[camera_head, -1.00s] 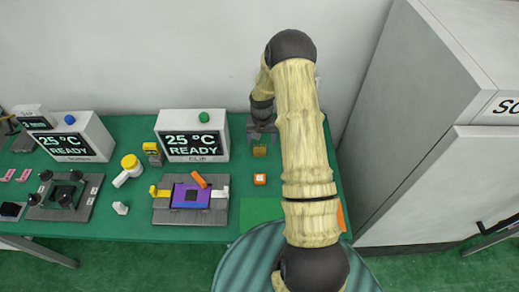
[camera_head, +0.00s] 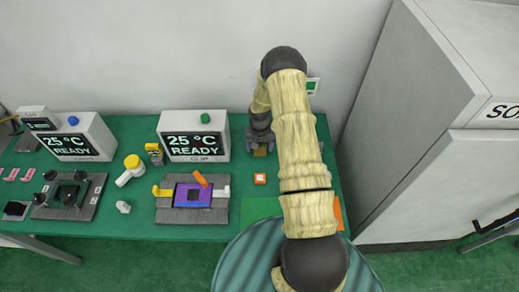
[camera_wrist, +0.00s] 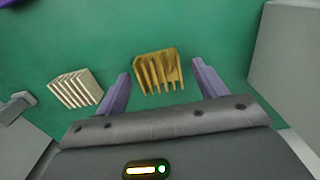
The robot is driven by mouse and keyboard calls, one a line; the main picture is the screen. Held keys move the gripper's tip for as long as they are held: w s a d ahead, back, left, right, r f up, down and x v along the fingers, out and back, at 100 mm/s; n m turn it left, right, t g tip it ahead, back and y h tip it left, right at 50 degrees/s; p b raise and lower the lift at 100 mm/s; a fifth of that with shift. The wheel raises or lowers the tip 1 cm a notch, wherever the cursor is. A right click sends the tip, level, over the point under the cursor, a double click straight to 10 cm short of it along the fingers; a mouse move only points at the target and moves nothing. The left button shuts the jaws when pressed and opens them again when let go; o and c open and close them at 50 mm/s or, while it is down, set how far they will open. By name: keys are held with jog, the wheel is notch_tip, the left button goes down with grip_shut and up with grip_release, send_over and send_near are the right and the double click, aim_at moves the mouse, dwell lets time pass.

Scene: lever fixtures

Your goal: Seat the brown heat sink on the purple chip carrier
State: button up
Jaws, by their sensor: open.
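The brown heat sink (camera_head: 260,151) stands on the green bench right of the middle display box, partly hidden by my gripper (camera_head: 259,138). In the wrist view the finned brown heat sink (camera_wrist: 158,70) shows between the two open fingers of my gripper (camera_wrist: 160,78), near their tips, with a gap on each side.
A pale finned block (camera_wrist: 75,88) lies left of my gripper in the wrist view. An orange block with a white top (camera_head: 260,179) sits between my gripper and the bench front. A display box (camera_head: 195,136) stands behind the fixture; a tall grey cabinet (camera_head: 430,140) is at right.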

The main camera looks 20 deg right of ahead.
aim_at(260, 148)
dwell(0.3)
jog(key=c, duration=1.1)
notch_tip(260, 148, up, 10)
jog(key=b, duration=0.3)
